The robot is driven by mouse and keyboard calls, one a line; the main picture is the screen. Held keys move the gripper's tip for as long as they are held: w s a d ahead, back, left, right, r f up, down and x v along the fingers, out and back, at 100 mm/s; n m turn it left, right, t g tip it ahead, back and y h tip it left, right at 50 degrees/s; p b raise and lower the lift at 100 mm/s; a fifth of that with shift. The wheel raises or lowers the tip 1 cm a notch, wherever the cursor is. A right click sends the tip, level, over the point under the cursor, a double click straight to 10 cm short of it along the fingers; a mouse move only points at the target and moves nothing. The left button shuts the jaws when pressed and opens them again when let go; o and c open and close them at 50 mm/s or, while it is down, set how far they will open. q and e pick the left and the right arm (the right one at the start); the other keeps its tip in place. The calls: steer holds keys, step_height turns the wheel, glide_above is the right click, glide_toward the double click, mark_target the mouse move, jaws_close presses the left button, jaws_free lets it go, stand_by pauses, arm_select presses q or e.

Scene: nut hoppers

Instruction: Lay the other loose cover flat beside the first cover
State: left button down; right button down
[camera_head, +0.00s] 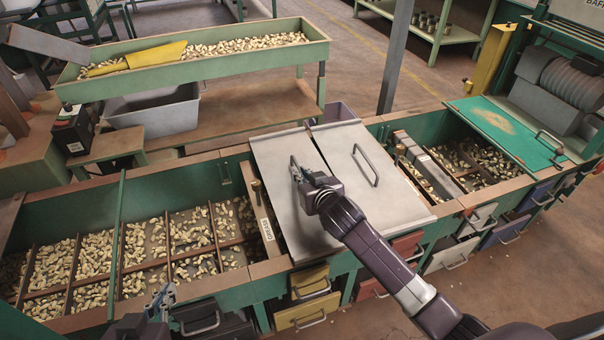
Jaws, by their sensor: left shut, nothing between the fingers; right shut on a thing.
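Two grey sheet covers lie side by side over the middle of the long green hopper. The left cover (273,160) has its handle (293,166) in my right gripper (299,175), which is shut on it. My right arm hides part of this cover and of the seam between the two. I cannot tell whether the left cover rests fully on the rim. The right cover (395,190) looks flat, with its bar handle (365,165) free. My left gripper (162,298) is shut and empty near the hopper's front edge, at the lower left.
Open hopper bays with nuts (150,245) lie left of the covers, and another open bay (480,160) lies right. A green lid (505,128) covers the far right. Coloured drawers (308,312) line the front. A nut trough (245,45) stands behind.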

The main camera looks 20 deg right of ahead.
arm_select(q)
steer(key=shift+w+d+r+t, duration=0.25)
steer(key=shift+w+r+t, duration=0.25)
steer(key=shift+r, duration=0.2)
arm_select(e)
steer(key=shift+f, duration=0.25)
stand_by(0.3)
steer(key=c, duration=2)
jaws_free()
steer(key=shift+c, duration=0.2)
arm_select(q)
steer(key=shift+w+r, duration=0.1)
steer(key=shift+r, duration=0.05)
arm_select(e)
steer(key=shift+s+f, duration=0.1)
steer(key=shift+f, duration=0.1)
steer(key=v, duration=1.2)
steer(key=shift+r, duration=0.1)
